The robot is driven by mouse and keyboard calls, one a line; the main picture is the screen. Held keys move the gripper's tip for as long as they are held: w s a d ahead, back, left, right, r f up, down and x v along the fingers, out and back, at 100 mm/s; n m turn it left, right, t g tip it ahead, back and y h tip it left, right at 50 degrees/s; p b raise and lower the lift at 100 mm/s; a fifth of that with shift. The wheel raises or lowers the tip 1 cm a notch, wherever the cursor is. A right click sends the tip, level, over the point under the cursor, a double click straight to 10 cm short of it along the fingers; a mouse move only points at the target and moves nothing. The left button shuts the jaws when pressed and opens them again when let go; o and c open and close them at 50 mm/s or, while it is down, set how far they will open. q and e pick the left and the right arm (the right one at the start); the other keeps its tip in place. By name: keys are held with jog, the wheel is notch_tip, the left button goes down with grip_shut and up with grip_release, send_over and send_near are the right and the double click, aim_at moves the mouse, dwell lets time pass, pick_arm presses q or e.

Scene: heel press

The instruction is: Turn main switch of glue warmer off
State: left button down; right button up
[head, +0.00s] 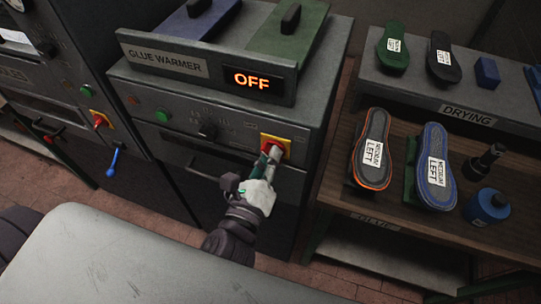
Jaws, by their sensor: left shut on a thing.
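The glue warmer (225,120) is a grey cabinet left of the picture's middle, with its name on a label on top. Its display (252,83) reads OFF in orange. The main switch (277,143) is a red knob on a yellow plate at the right of the front panel. My left gripper (269,158) is at the switch, shut on the red knob, and its fingers hide part of it. The knob's exact angle is hard to tell. My right gripper is not in view.
Another machine (50,75) with its own red-yellow switch (101,120) and blue lever (114,160) stands at left. At right, a wooden table (330,180) holds soles and bottles below the drying shelf (400,88). A grey surface (90,255) fills the lower left.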

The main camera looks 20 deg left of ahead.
pick_arm(q)
jog(key=shift+n, duration=0.4)
jog(key=c, duration=1.2)
grip_release()
